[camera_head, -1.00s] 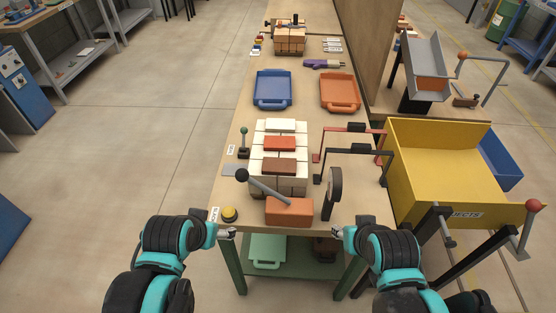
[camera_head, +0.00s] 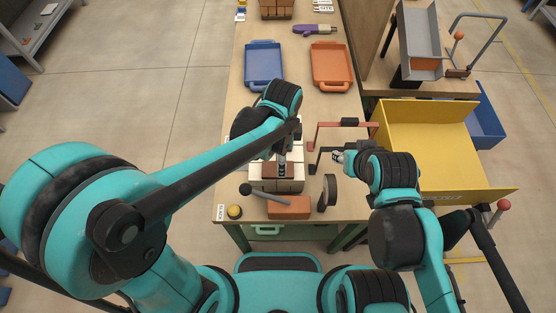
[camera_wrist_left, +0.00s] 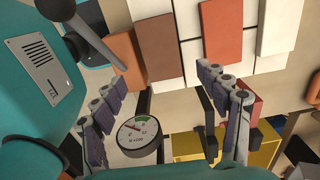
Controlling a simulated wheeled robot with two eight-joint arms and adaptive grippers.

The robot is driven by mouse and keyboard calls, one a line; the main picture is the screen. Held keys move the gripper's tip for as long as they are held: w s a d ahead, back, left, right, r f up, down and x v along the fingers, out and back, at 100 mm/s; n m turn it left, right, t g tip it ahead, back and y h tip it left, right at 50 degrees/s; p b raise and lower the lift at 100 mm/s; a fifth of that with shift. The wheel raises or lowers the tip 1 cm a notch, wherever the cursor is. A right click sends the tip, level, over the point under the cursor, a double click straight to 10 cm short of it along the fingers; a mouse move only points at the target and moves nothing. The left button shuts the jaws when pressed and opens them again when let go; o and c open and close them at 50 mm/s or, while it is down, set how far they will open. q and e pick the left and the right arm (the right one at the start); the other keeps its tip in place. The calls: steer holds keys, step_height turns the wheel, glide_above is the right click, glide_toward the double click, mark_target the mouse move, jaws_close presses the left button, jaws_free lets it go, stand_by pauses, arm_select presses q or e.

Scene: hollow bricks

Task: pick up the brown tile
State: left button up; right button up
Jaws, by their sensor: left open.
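The brown tile (camera_head: 267,170) lies on top of the white hollow bricks (camera_head: 290,186) near the table's front. In the left wrist view the brown tile (camera_wrist_left: 160,47) is a plain flat rectangle, beside an orange-red tile (camera_wrist_left: 222,33). My right gripper (camera_head: 338,157) is beside the stack on the right, too small to read.
An orange brick (camera_head: 289,207) with a dark lever lies in front of the stack. A round gauge (camera_wrist_left: 138,134) stands close by. Black and red frames (camera_head: 343,125) stand right of the stack. Blue (camera_head: 263,65) and orange (camera_head: 331,65) trays lie behind; a yellow bin (camera_head: 430,145) is at right.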

mark_target(269, 168)
arm_select(q)
steer(key=f, duration=0.2)
steer(key=f+b, duration=0.1)
steer(key=f, duration=0.1)
steer(key=a+f, duration=0.1)
steer(key=f, duration=0.1)
steer(key=shift+w+f+b, duration=0.15)
steer(key=shift+f+b, duration=0.15)
jaws_close()
steer(key=shift+r, duration=0.1)
